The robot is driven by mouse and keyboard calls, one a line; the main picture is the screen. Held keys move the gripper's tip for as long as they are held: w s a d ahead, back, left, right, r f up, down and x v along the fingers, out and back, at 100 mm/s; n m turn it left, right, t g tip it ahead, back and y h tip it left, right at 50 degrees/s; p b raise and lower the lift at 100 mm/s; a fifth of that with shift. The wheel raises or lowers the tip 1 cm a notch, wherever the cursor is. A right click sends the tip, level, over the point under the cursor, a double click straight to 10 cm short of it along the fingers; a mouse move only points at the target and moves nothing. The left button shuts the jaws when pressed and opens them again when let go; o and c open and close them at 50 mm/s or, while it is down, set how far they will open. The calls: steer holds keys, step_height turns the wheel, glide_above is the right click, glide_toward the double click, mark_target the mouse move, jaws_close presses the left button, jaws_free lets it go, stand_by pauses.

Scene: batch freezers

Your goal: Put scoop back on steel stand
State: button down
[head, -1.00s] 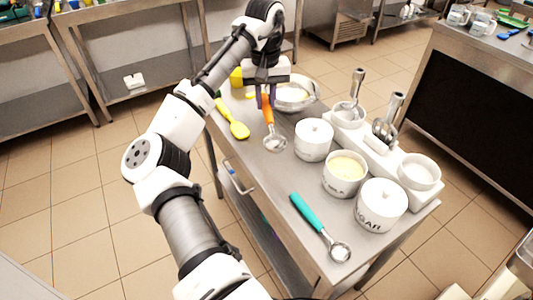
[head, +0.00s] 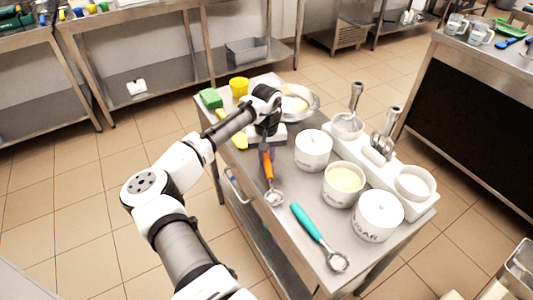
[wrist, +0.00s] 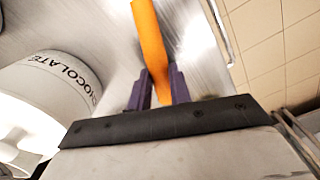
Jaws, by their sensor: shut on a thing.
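My gripper (head: 266,152) is shut on the orange handle of a scoop (head: 268,172). The scoop's metal bowl (head: 275,197) points toward the near side of the steel table (head: 307,268). In the wrist view, the orange handle (wrist: 150,40) runs between the two purple fingers (wrist: 158,88), and the bowl is out of frame. I cannot tell whether the bowl touches the table. A teal-handled scoop (head: 306,222) lies on the table at the near end. A white stand (head: 415,203) at the right holds metal scoops (head: 384,138). I cannot make out a separate steel stand.
White tubs (head: 313,152), (head: 342,187), (head: 378,218) stand right of my gripper; the wrist view shows one labelled chocolate (wrist: 45,90). A yellow scoop (head: 238,140), green block (head: 210,98), yellow cup (head: 239,87) and steel bowl (head: 312,108) are farther back.

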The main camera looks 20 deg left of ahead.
steer(key=c, duration=1.3)
jaws_free()
steer(key=shift+f, duration=0.1)
step_height(320, 180, up, 12)
steer(key=b, duration=0.3)
